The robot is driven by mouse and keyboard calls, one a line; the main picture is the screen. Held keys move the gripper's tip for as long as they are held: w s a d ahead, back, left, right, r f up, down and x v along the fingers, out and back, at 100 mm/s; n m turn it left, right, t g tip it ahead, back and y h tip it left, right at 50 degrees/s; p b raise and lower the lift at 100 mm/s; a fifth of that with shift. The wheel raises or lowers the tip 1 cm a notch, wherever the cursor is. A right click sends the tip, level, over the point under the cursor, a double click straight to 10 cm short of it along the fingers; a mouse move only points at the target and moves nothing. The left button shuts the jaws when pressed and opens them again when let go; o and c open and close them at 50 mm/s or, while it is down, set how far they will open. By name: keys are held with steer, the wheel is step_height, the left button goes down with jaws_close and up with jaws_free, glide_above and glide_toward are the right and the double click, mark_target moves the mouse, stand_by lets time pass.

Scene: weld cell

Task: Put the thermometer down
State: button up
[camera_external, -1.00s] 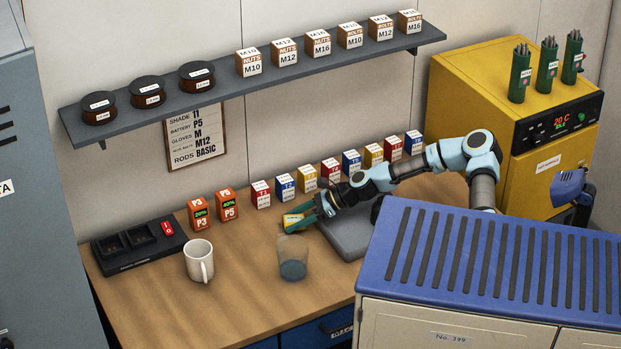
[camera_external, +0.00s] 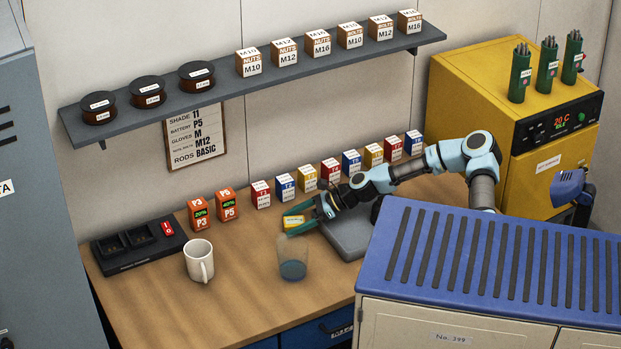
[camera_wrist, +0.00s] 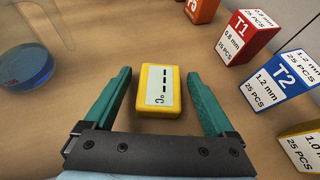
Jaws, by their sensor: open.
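The thermometer (camera_wrist: 159,90) is a small yellow block with a pale display showing dashes and "°C". It lies on the wooden bench top, and it also shows in the external view (camera_external: 293,221) behind the clear cup. My gripper (camera_wrist: 160,92) has its two green fingers apart, one on each side of the thermometer, with a visible gap to each. In the external view my gripper (camera_external: 304,221) is low over the bench, reaching in from the right.
A clear cup (camera_external: 292,258) with blue liquid stands close in front of the thermometer. A row of tip boxes, including red T1 (camera_external: 260,195) and blue T2 (camera_external: 286,187), stands behind. A grey slab (camera_external: 345,238) lies under the arm. A white mug (camera_external: 199,262) stands farther left.

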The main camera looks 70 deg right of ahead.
steer(key=shift+s+d+r, duration=0.15)
steer(key=shift+s, duration=0.1)
steer(key=b+v, duration=0.3)
steer(key=v, duration=0.8)
steer(key=shift+s+r, duration=0.2)
